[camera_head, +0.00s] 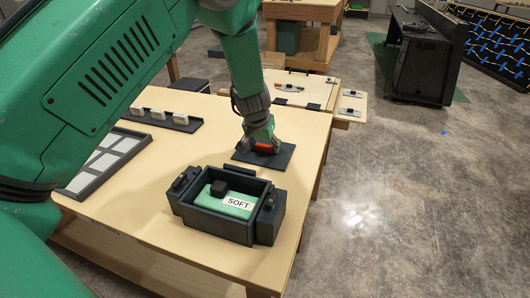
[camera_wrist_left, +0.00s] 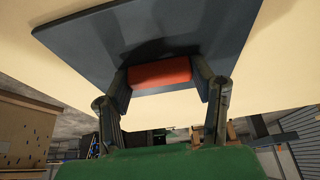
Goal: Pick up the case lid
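The case lid (camera_head: 245,156) is a dark flat plate with a red-orange handle on top. In the head view it looks flat on or just above the wooden table, beyond the open case. My left gripper (camera_head: 262,141) comes down onto its handle. In the left wrist view the lid (camera_wrist_left: 170,30) fills the top, and its red handle (camera_wrist_left: 160,73) sits between the two fingers of my left gripper (camera_wrist_left: 163,80), with no clear gap at either end. The dark open case (camera_head: 222,228) holds a green block labelled SOFT (camera_head: 236,201). My right gripper is not in view.
A grey tray with pale panels (camera_head: 102,160) lies at the table's left. A dark strip with several white blocks (camera_head: 158,118) is behind it. A second table (camera_head: 300,80) stands beyond. Bare wood surrounds the lid, and the table's right edge is close by.

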